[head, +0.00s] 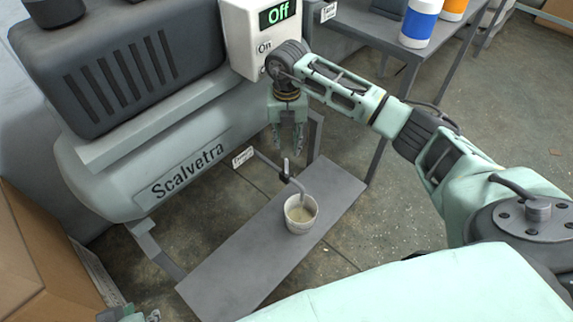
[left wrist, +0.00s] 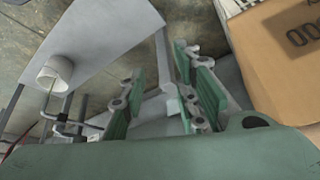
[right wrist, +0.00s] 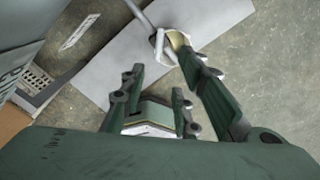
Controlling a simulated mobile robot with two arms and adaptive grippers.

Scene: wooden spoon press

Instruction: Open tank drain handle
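The tank (head: 180,165) is a grey-green cylinder labelled Scalvetra. From its underside a thin drain pipe (head: 268,163) slopes down to a small upright drain handle (head: 286,167). The pipe's end reaches into a white cup (head: 299,222) holding pale contents. My right gripper (head: 290,151) points down just above the handle, fingers apart and empty. In the right wrist view its open fingers (right wrist: 158,68) show, and one partly covers the cup. Whether it touches the handle is unclear. My left gripper (left wrist: 160,72) is open and empty; only a bit of it shows at the head view's lower left.
A grey low shelf (head: 225,275) bears the cup. A white control box (head: 245,45) on the tank reads Off. Cardboard boxes (head: 35,265) stand at lower left. A table with bottles (head: 420,20) stands at the back right. Floor at right is clear.

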